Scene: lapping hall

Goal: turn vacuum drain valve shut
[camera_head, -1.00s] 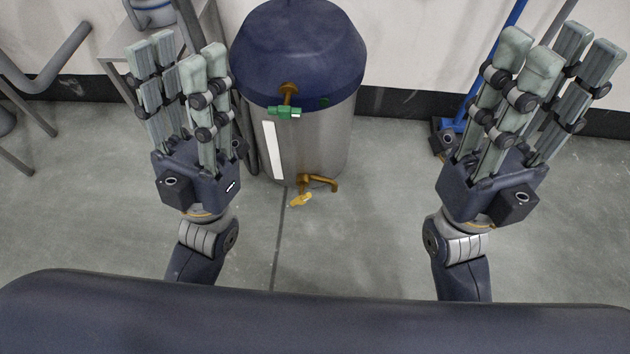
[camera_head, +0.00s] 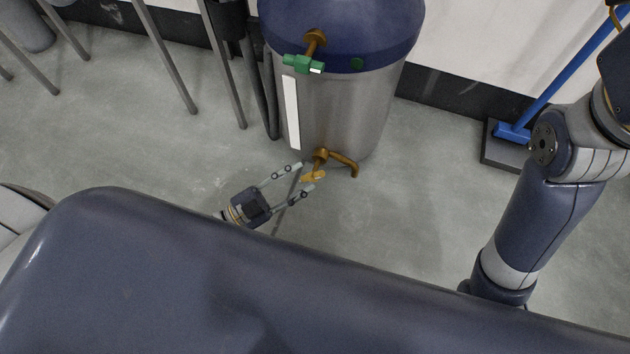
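The vacuum vessel is a steel tank (camera_head: 345,112) with a dark blue lid. I cannot tell whether a finger touches the handle. My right arm stands at the right edge; its gripper is out of view.
A green-handled valve (camera_head: 303,64) on a brass fitting is higher on the tank. A blue pole with a dark base (camera_head: 505,145) stands at the right by the wall. Grey table legs (camera_head: 165,55) are at upper left. The floor around the valve is clear.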

